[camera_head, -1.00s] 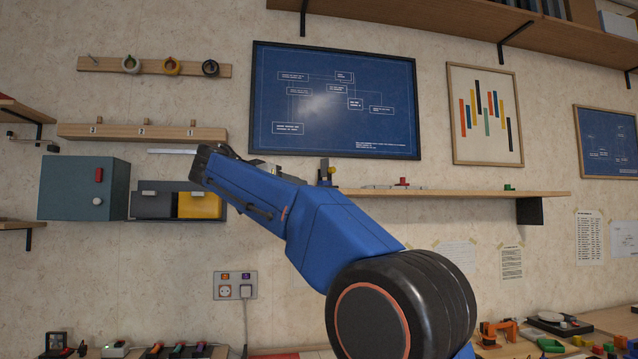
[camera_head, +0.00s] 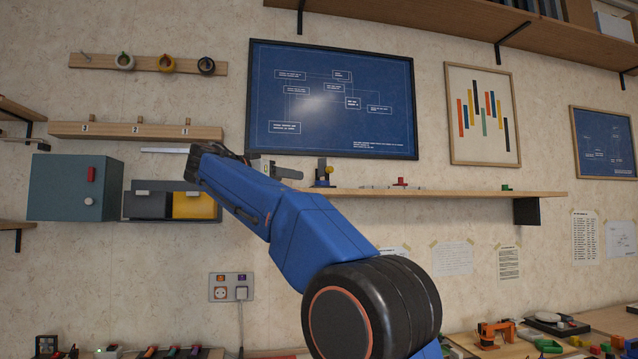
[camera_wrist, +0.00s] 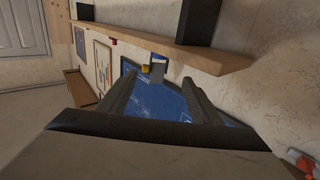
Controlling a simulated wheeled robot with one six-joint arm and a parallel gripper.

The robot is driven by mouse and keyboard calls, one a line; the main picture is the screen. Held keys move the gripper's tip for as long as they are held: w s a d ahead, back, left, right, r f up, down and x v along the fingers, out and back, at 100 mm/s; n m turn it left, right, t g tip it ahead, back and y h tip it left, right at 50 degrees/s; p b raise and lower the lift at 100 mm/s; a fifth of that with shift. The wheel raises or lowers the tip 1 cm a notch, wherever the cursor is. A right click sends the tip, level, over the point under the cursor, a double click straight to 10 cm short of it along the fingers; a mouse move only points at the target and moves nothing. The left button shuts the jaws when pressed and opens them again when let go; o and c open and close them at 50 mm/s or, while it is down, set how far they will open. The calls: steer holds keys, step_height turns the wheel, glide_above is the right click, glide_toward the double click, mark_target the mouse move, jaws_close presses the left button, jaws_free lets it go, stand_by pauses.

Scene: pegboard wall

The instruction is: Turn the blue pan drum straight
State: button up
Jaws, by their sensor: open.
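A small device with a yellow knob (camera_head: 327,170) and a dark upright part stands on the long wooden shelf, below the blueprint poster. A little blue shows at its foot (camera_head: 324,184), which may be the pan drum; it is too small to tell which way it is turned. In the wrist view the device (camera_wrist: 157,68) shows as a grey and blue block with yellow beside it, in line with the gap between my fingers. My gripper (camera_head: 286,171) is just left of the device, partly hidden by my blue arm. Its two dark fingers (camera_wrist: 158,82) are apart with nothing held.
The wooden shelf (camera_head: 450,193) also carries a red-topped piece (camera_head: 401,181) and a green piece (camera_head: 505,187). The blueprint poster (camera_head: 332,99) hangs behind. A grey cabinet (camera_head: 72,188) and a yellow-fronted bin (camera_head: 194,205) are at left.

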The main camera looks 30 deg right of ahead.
steer(key=x, duration=1.6)
steer(key=shift+w+d, duration=0.15)
steer(key=shift+d, duration=0.15)
steer(key=c, duration=1)
steer(key=shift+s+d+n+t+y, duration=0.1)
steer(key=shift+s+n+t+y, duration=0.1)
steer(key=shift+n+t+y, duration=0.65)
steer(key=shift+s+d+n+t+y, duration=0.2)
steer(key=shift+n+t+y, duration=0.35)
steer(key=shift+t, duration=0.6)
steer(key=shift+s+d+n+t+y, duration=0.15)
steer(key=shift+n+t+y, duration=1.55)
steer(key=shift+n+y, duration=0.15)
steer(key=shift+d+n+t+y, duration=0.2)
steer(key=shift+n+t+y, duration=0.95)
steer(key=shift+y, duration=0.7)
